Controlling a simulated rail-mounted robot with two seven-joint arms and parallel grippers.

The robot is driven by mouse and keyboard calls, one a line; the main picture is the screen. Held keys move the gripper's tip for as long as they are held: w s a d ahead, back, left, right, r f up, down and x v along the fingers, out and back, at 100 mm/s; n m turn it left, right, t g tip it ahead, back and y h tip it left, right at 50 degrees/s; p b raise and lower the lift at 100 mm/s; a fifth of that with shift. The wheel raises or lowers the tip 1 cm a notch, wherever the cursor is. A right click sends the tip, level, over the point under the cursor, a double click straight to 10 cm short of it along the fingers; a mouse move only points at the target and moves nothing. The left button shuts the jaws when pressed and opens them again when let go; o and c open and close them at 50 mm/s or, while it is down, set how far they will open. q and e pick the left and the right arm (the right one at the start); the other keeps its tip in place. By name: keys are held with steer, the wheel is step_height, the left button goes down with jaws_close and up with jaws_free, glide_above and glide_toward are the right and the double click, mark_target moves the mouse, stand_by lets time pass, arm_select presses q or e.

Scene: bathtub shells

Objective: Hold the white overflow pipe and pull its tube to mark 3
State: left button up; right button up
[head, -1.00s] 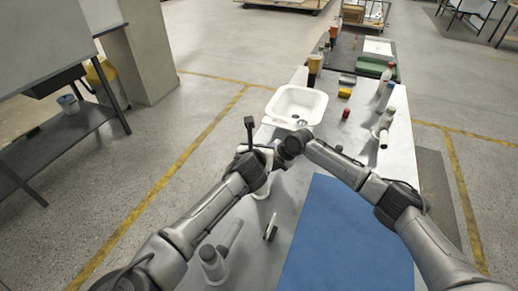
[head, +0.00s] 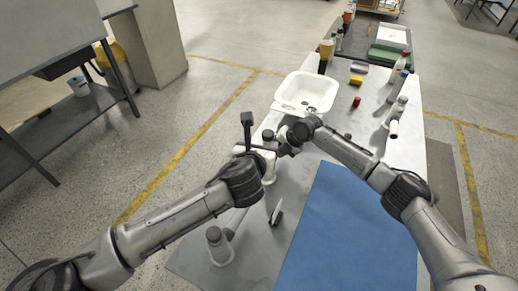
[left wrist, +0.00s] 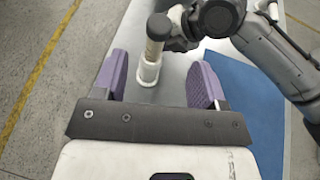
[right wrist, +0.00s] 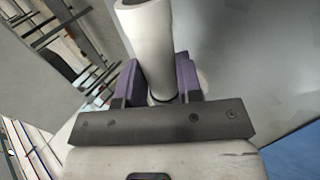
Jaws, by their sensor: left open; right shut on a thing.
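The white overflow pipe (head: 269,173) stands near the table's left edge, partly hidden by both grippers. No mark on the tube can be read.
A white basin (head: 306,93) stands behind the grippers. A grey-capped white fitting (head: 219,247) and a small dark-edged piece (head: 276,213) are in front. A blue mat (head: 345,230) covers the front right. Bottles and white fittings (head: 394,122) line the right edge.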

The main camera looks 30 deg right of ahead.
stand_by(0.4)
steer(key=o, duration=1.1)
steer(key=shift+c, duration=0.2)
